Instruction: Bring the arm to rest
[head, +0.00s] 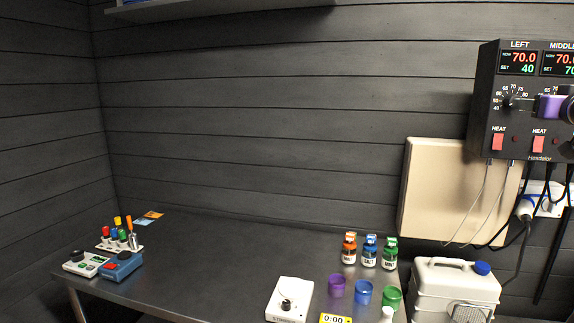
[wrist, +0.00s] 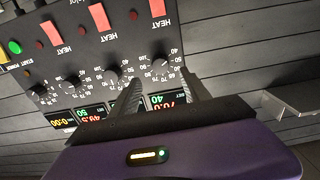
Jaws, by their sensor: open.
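My gripper (wrist: 163,76) is open, with its two grey fingers apart and nothing seen between them but the panel behind. Its purple body fills the bottom of the wrist view. In the head view my gripper (head: 541,106) shows as a purple block at the right edge, in front of the black control panel (head: 490,133). The panel appears upside down in the wrist view. The left knob (wrist: 161,67) appears between the fingertips there; I cannot tell how far off it is. Most of my arm is out of view.
The dark table (head: 215,262) holds a white stirrer (head: 289,300), several bottles, coloured cups and a tool rack (head: 120,245). A white canister (head: 455,285) stands at right, below hanging cables and probes. A shelf (head: 215,8) is overhead. The table's middle is clear.

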